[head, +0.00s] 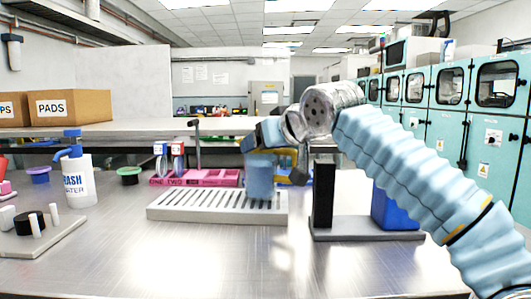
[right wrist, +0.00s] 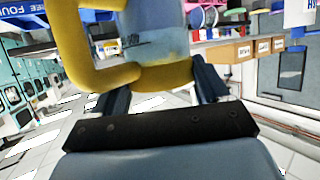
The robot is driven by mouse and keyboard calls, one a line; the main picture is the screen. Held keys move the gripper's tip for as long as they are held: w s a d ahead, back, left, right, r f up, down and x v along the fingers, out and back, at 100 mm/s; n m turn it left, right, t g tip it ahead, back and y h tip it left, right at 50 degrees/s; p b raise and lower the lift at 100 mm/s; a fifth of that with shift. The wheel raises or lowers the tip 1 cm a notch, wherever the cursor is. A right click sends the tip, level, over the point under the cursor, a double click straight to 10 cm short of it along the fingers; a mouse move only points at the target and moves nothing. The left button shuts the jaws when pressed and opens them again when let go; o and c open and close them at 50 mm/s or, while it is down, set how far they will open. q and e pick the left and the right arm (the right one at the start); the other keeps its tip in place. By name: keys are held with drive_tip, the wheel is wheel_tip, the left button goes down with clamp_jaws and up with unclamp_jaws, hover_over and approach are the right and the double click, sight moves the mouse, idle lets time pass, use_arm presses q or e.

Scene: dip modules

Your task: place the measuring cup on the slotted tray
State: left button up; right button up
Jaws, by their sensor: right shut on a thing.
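The measuring cup (head: 259,180) is blue and see-through with a yellow handle. In the head view it is upright at the right part of the slotted tray (head: 165,213), its base at or just above the slats; I cannot tell if it touches. My right gripper (head: 268,138) comes in from the right and is shut on the cup near its top. In the right wrist view the cup (right wrist: 157,40) and its yellow handle (right wrist: 72,45) are close up, between the fingers (right wrist: 160,88). My left gripper is not in view.
A grey stand with a black post (head: 323,193) and blue block (head: 395,208) is close on the right. A wash bottle (head: 77,178) and a pegged board (head: 45,240) are left. The front bench is clear.

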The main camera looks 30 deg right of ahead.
drive_tip(key=shift+f, duration=0.5)
drive_tip(key=o, duration=1.4)
drive_tip(key=v, duration=1.2)
drive_tip(key=shift+s, duration=0.1)
